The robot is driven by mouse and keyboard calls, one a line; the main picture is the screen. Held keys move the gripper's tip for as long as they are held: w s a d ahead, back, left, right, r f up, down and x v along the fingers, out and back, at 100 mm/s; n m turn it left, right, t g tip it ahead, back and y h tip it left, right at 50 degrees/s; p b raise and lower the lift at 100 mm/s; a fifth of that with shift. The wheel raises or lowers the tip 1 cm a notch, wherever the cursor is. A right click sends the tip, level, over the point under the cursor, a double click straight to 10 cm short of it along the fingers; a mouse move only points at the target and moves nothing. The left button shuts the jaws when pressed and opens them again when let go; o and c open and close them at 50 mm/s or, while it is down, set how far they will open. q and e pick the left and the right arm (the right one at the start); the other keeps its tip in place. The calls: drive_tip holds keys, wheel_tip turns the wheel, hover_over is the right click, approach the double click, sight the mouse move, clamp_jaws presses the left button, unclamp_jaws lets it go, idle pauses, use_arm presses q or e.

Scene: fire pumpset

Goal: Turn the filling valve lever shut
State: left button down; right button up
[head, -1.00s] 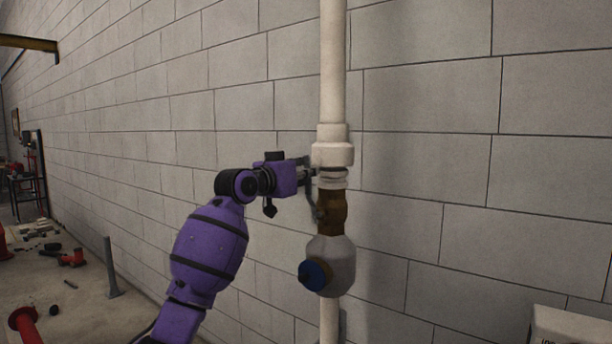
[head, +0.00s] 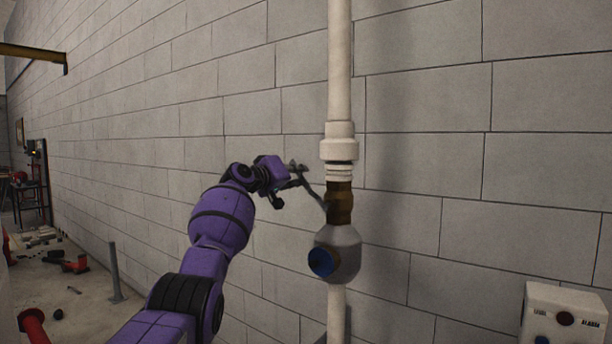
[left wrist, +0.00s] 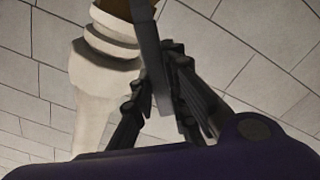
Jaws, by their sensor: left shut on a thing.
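The filling valve's brass body (head: 340,203) sits in the vertical white pipe (head: 340,80), just below a white coupling. Its dark lever (head: 314,193) slants up and left from the valve, away from the pipe. My left gripper (head: 298,173) is left of the pipe, shut on the outer end of the lever. In the left wrist view, the lever (left wrist: 150,52) runs down between the dark fingers (left wrist: 160,95), with the white coupling (left wrist: 105,50) behind it. The exact finger contact is partly hidden. My right gripper is in neither current view.
Below the valve is a grey fitting (head: 343,248) with a blue round face. The block wall (head: 420,90) stands close behind the pipe. A pale box (head: 563,315) with knobs is at the lower right.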

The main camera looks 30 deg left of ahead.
use_arm(q)
drive_tip(key=shift+a+f+n, duration=0.45)
drive_tip(key=shift+f+n, duration=0.1)
drive_tip(key=shift+n, duration=0.05)
drive_tip(key=a+f+n, duration=0.4)
drive_tip(key=f+n, duration=0.5)
drive_tip(key=shift+w+b, duration=0.2)
drive_tip(key=shift+b, duration=0.25)
drive_tip(key=c, duration=1.7)
unclamp_jaws()
drive_tip(key=s, duration=1.2)
drive_tip(key=shift+a, duration=0.4)
